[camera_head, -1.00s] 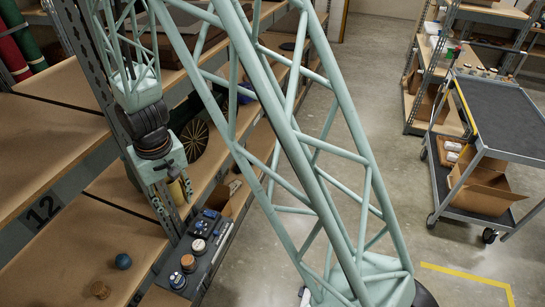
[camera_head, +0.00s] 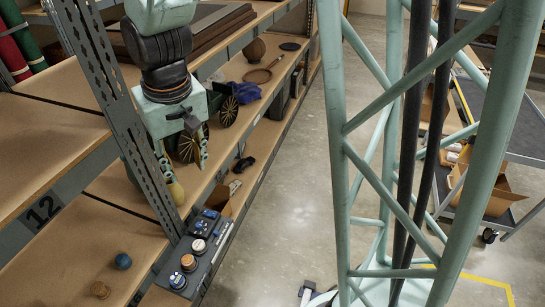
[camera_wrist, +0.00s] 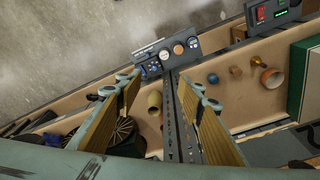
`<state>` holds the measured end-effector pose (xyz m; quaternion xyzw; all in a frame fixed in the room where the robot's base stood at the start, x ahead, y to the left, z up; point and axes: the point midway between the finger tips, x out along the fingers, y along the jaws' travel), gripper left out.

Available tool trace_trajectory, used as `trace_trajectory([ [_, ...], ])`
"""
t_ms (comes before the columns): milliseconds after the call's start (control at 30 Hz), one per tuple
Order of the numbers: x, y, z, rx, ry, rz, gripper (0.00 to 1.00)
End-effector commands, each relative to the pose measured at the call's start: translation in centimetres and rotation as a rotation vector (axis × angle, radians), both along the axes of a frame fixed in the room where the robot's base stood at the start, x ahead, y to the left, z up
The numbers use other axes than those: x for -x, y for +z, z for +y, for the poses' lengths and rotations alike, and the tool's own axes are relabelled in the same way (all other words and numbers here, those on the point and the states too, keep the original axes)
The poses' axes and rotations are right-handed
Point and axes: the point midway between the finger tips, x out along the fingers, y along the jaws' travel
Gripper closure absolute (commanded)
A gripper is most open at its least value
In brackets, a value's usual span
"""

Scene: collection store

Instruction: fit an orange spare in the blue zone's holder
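The dark holder panel (camera_head: 217,258) stands at the shelf's front edge and carries a blue unit (camera_head: 205,222), a white-topped round piece (camera_head: 198,246), an orange-tan round piece (camera_head: 188,263) and a blue-based round piece (camera_head: 178,281). The wrist view shows the panel (camera_wrist: 207,43) ahead, with its blue part (camera_wrist: 151,68) and orange disc (camera_wrist: 178,49). I cannot tell which piece is a spare. My gripper (camera_head: 182,155) is open and empty, above and behind the panel; its fingers (camera_wrist: 163,82) are well apart in the wrist view.
A perforated upright (camera_head: 125,130) stands close beside my gripper. A blue ball (camera_head: 123,261) and a cork-like piece (camera_head: 101,290) lie on the left shelf. An orange cup-like thing (camera_wrist: 271,78) shows in the wrist view. The aisle floor (camera_head: 285,190) is clear.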

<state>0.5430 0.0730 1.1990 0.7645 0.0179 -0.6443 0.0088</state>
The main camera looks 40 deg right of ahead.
Motion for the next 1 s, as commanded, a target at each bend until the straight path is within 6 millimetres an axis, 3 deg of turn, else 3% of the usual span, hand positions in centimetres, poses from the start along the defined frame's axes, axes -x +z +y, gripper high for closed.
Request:
trace_trajectory([
  [500, 5.5, 7.5, -2.5, -0.002, -0.011, -0.051, 0.65],
  [1000, 11.8, 12.8, -4.7, 0.0, -0.024, -0.089, 0.65],
])
